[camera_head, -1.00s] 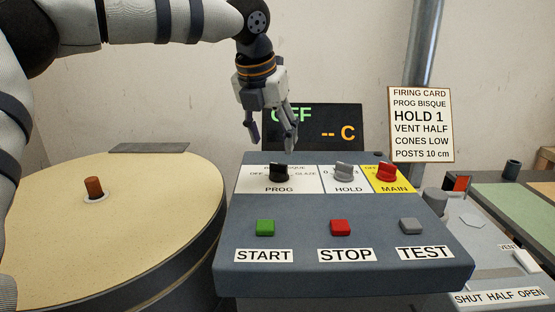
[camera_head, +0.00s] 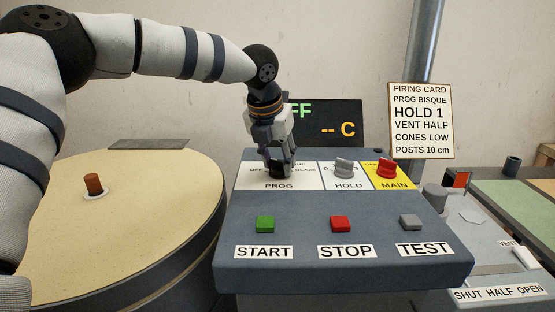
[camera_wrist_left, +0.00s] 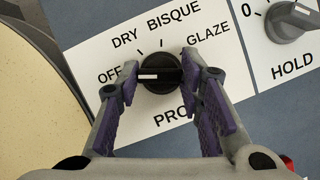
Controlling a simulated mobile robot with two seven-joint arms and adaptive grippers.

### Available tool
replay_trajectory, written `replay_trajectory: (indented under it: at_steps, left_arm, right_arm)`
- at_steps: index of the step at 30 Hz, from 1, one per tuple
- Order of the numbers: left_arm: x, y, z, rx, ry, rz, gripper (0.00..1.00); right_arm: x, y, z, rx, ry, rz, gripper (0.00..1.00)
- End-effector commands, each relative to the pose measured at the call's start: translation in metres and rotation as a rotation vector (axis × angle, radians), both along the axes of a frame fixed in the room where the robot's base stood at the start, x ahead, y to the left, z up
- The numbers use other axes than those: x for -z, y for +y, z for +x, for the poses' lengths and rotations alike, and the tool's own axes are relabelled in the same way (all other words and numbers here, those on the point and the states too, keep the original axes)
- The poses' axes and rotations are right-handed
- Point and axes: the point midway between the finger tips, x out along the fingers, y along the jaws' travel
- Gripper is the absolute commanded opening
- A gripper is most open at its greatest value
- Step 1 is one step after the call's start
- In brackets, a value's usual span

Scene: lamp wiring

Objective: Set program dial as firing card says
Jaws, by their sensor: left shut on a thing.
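The program dial (camera_wrist_left: 160,74) is a black knob on the white PROG panel, marked OFF, DRY, BISQUE and GLAZE. Its white pointer mark faces left, toward OFF. My left gripper (camera_head: 279,170) is shut on the dial, with one finger on each side of the knob in the left wrist view. In the head view the fingers partly hide the dial and its labels. The firing card (camera_head: 421,121) reads PROG BISQUE, HOLD 1, VENT HALF, CONES LOW, POSTS 10 cm. My right gripper is not in view.
The grey HOLD knob (camera_head: 343,167) and red MAIN knob (camera_head: 386,167) stand right of the dial. START (camera_head: 265,223), STOP (camera_head: 340,223) and TEST (camera_head: 411,222) buttons lie in front. A display (camera_head: 335,120) stands behind. The round kiln lid (camera_head: 150,210) is at left.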

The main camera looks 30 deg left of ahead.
Motion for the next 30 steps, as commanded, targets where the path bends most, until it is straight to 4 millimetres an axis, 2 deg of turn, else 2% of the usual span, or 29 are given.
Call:
replay_trajectory:
  at_steps: [11,30]
  left_arm:
    - [0.001,0.001,0.000,0.098,0.001,-0.003,0.06]
    - [0.005,0.004,0.003,0.672,0.004,-0.005,0.06]
  right_arm:
    - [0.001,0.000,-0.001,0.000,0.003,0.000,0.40]
    - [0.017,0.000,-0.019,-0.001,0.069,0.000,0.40]
